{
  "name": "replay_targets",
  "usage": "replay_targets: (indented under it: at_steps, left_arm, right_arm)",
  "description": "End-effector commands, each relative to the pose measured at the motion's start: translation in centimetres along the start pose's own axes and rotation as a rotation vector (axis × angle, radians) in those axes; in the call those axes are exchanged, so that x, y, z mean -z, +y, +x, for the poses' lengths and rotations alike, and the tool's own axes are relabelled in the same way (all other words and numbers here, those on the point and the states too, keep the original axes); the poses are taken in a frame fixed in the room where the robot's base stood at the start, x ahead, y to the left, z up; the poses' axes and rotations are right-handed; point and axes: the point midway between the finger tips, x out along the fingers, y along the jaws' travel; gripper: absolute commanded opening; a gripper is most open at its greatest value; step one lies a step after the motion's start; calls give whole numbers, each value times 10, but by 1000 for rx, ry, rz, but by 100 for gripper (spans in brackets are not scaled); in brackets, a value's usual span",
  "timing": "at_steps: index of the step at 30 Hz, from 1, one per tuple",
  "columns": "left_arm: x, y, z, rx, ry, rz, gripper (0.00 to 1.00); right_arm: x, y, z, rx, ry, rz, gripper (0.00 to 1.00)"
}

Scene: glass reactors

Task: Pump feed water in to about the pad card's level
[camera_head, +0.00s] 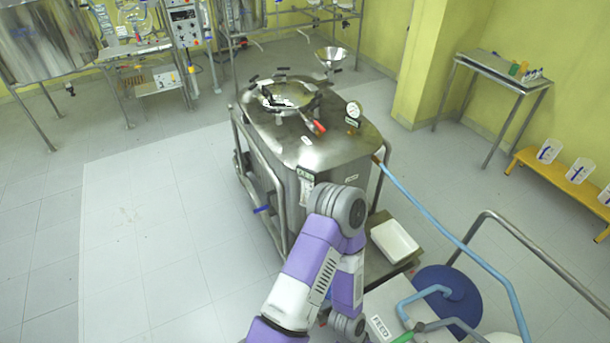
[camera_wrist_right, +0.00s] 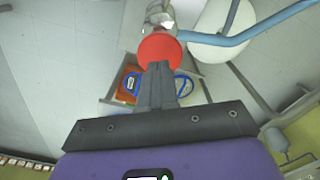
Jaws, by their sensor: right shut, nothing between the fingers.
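The steel vessel (camera_head: 330,145) stands on a wheeled frame in the middle of the head view. A small printed card (camera_head: 305,184) is on its front; I cannot tell if it is the pad card, and no water level is readable. A pale container labelled FEED (camera_head: 381,327) is at the bottom, partly behind my right arm. A blue hose (camera_head: 440,227) runs from the vessel to the lower right. My right gripper (camera_wrist_right: 160,70) is shut and empty, its tips at a red round knob (camera_wrist_right: 160,50); contact is unclear. My left gripper is out of view.
A blue round drum (camera_head: 450,295) and a bent metal rail (camera_head: 530,245) are at the lower right. A yellow bench (camera_head: 560,176) stands by the right wall. The floor on the left is clear.

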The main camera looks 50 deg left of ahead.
Motion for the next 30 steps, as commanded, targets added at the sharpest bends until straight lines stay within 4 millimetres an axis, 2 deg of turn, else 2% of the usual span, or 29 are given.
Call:
replay_targets:
  at_steps: [7, 30]
  left_arm:
    - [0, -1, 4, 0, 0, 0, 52]
    - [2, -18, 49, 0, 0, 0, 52]
  right_arm:
    - [0, 0, 5, 0, 0, 0, 0]
    - [0, 1, 73, -3, -1, 0, 0]
